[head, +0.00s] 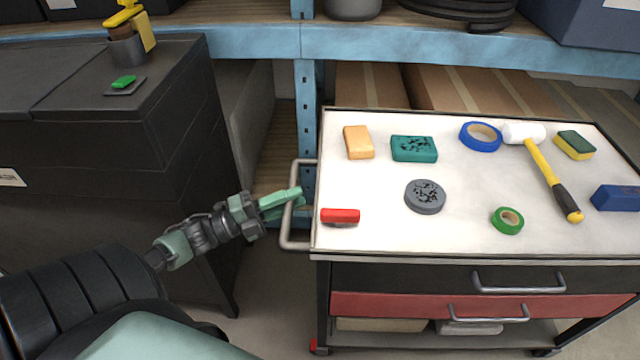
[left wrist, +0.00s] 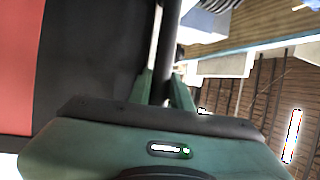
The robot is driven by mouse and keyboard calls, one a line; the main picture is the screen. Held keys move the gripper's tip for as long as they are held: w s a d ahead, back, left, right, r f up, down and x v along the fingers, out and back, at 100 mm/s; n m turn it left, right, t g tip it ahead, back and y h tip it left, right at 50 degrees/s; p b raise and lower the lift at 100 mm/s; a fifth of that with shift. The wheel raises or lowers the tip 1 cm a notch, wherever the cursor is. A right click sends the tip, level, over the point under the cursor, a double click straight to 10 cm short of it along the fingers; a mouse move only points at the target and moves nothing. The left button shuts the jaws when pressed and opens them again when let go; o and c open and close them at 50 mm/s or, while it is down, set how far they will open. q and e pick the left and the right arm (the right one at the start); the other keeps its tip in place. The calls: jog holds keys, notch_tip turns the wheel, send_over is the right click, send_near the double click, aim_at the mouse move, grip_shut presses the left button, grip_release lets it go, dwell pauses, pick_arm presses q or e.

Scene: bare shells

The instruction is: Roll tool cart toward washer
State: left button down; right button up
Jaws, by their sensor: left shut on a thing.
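The tool cart (head: 375,234) stands right of centre in the head view, with a white top and dark and red drawers. Its grey push handle (head: 286,222) sticks out from its left end. My left gripper (head: 298,198) is shut on this handle. In the left wrist view the handle bar (left wrist: 168,45) runs between the two green fingers (left wrist: 163,88). My right gripper is in neither view. No washer can be made out in these frames.
A dark cabinet (head: 110,130) stands at the left. A blue shelf rack (head: 420,42) with boxes is close behind the cart.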

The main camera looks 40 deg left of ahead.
pick_arm(q)
jog(key=shift+s+a+f, duration=0.1)
jog(key=shift+s+a, duration=0.5)
jog(key=shift+a, duration=0.2)
jog(key=shift+s+a, duration=0.55)
jog(key=shift+a, duration=0.25)
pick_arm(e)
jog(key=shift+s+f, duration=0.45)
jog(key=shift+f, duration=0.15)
pick_arm(q)
jog(key=c, duration=1.3)
grip_release()
